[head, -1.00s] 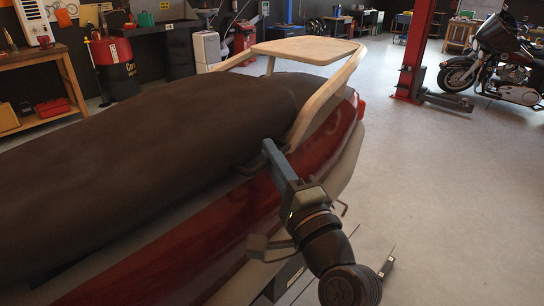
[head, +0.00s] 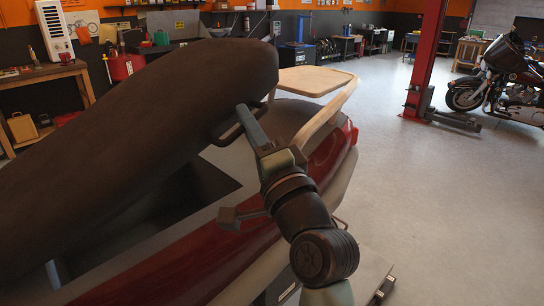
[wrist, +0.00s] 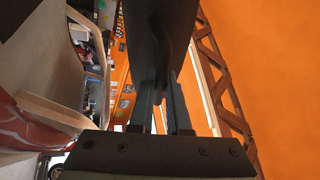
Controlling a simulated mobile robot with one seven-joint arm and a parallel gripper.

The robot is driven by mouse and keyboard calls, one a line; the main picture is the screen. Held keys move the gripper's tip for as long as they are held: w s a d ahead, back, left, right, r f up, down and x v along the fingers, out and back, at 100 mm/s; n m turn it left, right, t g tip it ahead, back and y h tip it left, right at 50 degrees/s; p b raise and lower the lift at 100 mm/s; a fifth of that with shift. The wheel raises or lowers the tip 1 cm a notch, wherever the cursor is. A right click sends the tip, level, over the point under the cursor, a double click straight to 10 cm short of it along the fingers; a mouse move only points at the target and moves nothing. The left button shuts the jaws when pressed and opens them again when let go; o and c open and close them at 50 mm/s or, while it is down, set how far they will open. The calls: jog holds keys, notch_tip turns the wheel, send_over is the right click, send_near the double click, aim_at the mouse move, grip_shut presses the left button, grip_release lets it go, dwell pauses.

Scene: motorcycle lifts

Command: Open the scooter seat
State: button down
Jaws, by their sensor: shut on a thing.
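The dark brown scooter seat (head: 150,135) is tilted up in the head view, its rear end raised and its front end low at the left. An open dark compartment (head: 165,215) shows under it in the red scooter body (head: 265,245). My gripper (head: 243,112) is shut on the seat's dark grab handle (head: 226,132) at the raised rear side. In the wrist view my two fingers (wrist: 160,102) close around the handle (wrist: 178,45), with the seat's dark underside or edge (wrist: 147,35) beyond; which of these I cannot tell.
A pale rear rack (head: 312,80) stands behind the seat, close to my gripper. A red lift post (head: 427,60) and a motorcycle (head: 505,80) stand at the back right. The grey floor at right is clear. A workbench (head: 45,75) stands at back left.

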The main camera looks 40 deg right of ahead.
jog(key=s+a+r+n+t+y+p, duration=0.15)
jog(key=a+r+n+p, duration=0.35)
jog(key=r, duration=0.5)
jog(key=a+r+n+t+y+p, duration=0.1)
jog(key=a+r+n+y+p, duration=0.15)
jog(key=a+r, duration=0.6)
jog(key=a+r+n+y+p, duration=0.2)
jog(key=a+r+n, duration=0.2)
jog(key=a, duration=0.3)
jog(key=a+r+n+y+p, duration=0.2)
jog(key=a+r+n, duration=0.2)
jog(key=a, duration=0.4)
jog(key=shift+s+r+g, duration=0.25)
jog(key=shift+s+g, duration=0.1)
jog(key=c, duration=0.9)
grip_release()
jog(key=shift+d+f, duration=0.1)
